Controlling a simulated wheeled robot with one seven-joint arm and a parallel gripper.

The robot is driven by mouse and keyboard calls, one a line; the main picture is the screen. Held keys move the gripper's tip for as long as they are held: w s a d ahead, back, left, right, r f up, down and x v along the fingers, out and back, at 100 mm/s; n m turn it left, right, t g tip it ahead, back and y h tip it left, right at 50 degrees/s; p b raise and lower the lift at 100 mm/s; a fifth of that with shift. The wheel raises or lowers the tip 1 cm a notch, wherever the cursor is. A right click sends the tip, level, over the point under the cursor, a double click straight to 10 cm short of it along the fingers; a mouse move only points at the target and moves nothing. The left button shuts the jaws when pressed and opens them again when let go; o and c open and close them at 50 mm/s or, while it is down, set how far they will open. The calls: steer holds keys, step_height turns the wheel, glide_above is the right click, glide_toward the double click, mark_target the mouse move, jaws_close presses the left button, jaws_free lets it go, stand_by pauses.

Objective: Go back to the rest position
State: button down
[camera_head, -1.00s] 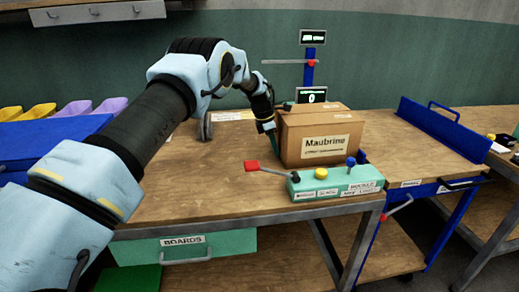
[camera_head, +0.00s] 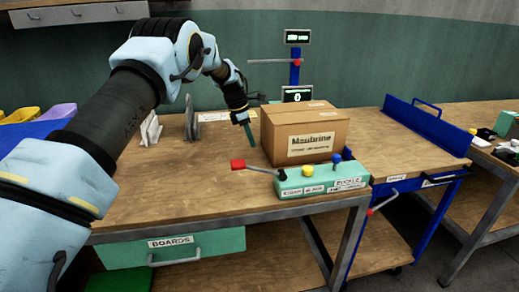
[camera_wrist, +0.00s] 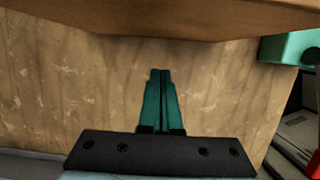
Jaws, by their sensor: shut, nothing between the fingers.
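My gripper (camera_head: 250,136) hangs over the wooden table, just left of the cardboard box, pointing down. Its green fingers are together with nothing between them, as the wrist view (camera_wrist: 160,100) also shows. The brown cardboard box (camera_head: 335,130), labelled "Maubrine", stands upright on the table; its lower edge shows at the top of the wrist view (camera_wrist: 200,18). In the head view the fingertips look apart from the box.
A green control panel (camera_head: 310,180) with a red lever (camera_head: 238,164) and coloured knobs lies along the table's front edge. A display post (camera_head: 295,70) stands behind the box. The table (camera_head: 170,190) is clear at front left. A blue-railed platform (camera_head: 400,150) adjoins right.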

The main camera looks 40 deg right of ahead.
steer(key=b+v, duration=0.1)
steer(key=v, duration=0.5)
steer(key=shift+w+a+r, duration=0.25)
steer(key=shift+w+a, duration=0.1)
steer(key=shift+a, duration=0.1)
